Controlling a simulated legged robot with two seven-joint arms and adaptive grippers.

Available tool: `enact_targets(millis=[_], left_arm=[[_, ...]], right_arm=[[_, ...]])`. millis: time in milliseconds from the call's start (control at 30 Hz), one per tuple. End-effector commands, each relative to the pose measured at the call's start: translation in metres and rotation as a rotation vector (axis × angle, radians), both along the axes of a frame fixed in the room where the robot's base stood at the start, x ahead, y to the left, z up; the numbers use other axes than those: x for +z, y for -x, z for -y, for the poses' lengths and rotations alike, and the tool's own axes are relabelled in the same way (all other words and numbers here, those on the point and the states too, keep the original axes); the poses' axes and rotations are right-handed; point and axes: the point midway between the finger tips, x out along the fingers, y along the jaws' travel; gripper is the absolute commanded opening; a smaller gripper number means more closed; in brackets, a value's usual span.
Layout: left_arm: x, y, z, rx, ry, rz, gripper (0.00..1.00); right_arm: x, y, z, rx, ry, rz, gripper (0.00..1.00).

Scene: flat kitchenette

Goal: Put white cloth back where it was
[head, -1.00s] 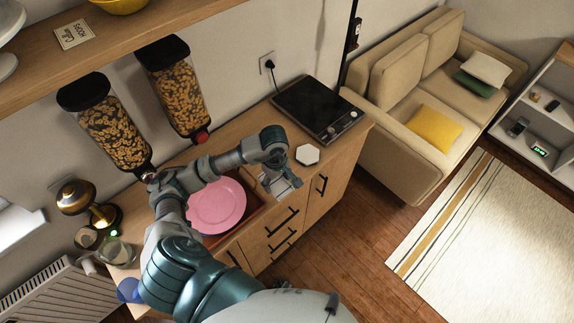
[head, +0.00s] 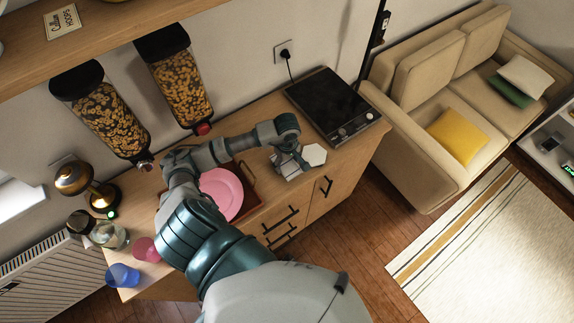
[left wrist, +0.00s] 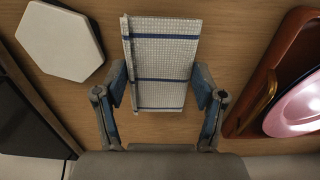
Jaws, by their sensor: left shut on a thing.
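The white cloth (left wrist: 162,62) with blue stripes is between the two fingers of my left gripper (left wrist: 160,88) in the left wrist view. The gripper is shut on it, one finger at each side edge. In the head view, my left gripper (head: 293,163) is over the wooden counter (head: 255,118), and the cloth (head: 283,165) shows partly beneath it. The cloth is between a white hexagonal piece (head: 314,154) and a brown tray (head: 253,196) with a pink plate (head: 222,192). Whether the cloth touches the counter is unclear. My right gripper is out of view.
A black hob (head: 330,100) lies at the counter's right end. Two cereal dispensers (head: 105,115) (head: 180,85) hang above the counter. A gold lamp (head: 85,183), a glass jar (head: 110,236), a pink cup (head: 146,249) and a blue cup (head: 122,275) stand at left.

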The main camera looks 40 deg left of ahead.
Motion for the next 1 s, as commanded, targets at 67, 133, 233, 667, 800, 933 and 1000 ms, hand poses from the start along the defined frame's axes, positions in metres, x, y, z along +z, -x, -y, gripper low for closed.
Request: enact_targets(millis=[67,133,233,667,800,933,1000], left_arm=[[-0.012,0.001,0.002,0.0,0.002,-0.005,0.32],[-0.022,0.001,0.002,0.001,0.002,-0.003,0.32],[-0.027,0.001,0.001,-0.001,0.0,0.0,0.32],[-0.03,0.0,-0.001,-0.001,0.001,0.0,0.95],[-0.03,0.001,-0.001,-0.001,0.002,-0.001,0.95],[-0.029,0.001,0.0,-0.001,0.001,0.0,0.95],[-0.027,0.001,0.001,-0.001,0.001,0.0,0.95]], right_arm=[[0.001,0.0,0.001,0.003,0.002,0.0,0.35],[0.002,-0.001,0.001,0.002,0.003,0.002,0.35],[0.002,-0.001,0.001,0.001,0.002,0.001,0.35],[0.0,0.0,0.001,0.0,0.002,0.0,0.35],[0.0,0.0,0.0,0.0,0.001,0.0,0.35],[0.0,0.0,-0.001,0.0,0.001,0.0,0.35],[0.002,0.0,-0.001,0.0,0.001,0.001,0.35]])
